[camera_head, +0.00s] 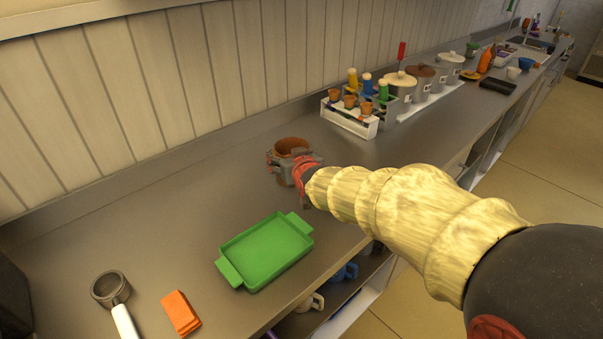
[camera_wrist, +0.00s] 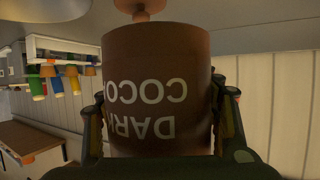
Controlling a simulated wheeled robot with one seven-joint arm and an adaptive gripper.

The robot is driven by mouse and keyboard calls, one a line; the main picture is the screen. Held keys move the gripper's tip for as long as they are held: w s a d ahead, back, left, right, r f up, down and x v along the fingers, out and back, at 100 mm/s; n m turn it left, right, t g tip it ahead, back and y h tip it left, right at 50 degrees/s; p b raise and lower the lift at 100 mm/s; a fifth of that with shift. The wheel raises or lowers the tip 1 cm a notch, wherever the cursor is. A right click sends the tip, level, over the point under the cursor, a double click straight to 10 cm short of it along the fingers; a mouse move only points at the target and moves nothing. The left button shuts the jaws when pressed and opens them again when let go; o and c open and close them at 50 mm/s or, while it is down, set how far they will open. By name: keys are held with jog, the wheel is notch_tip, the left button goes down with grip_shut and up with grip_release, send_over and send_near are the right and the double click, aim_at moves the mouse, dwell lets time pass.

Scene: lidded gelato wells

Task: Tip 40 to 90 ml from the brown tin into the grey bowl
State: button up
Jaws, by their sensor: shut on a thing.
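The brown tin (camera_head: 292,147) is at mid-counter in the head view, its open top facing up. My gripper (camera_head: 293,168) is shut around its side. In the wrist view, which is upside down, the tin (camera_wrist: 158,85) fills the middle and shows the words DARK COCOA. My gripper (camera_wrist: 158,125) has a finger on each side of it. The tin looks about upright; I cannot tell whether it touches the counter.
A green tray (camera_head: 265,250) lies nearer on the counter, with an orange block (camera_head: 180,313) and a white-handled portafilter (camera_head: 112,290) to its left. A white rack (camera_head: 350,118) with cones and bottles stands behind right, before lidded pots (camera_head: 399,84).

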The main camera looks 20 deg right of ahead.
jog(key=shift+r, duration=0.15)
jog(key=a+p, duration=0.1)
jog(key=r+p, duration=0.1)
jog(key=p, duration=0.1)
jog(key=shift+w+a+r, duration=0.25)
jog(key=shift+a+r, duration=0.05)
jog(key=shift+a, duration=0.05)
jog(key=a+p, duration=0.1)
jog(key=p, duration=0.1)
jog(key=a+r+p, duration=0.1)
jog(key=p, duration=0.1)
jog(key=w+a+r+p, duration=0.1)
jog(key=a+p, duration=0.1)
jog(key=shift+r+p, duration=0.2)
jog(key=shift+p, duration=0.2)
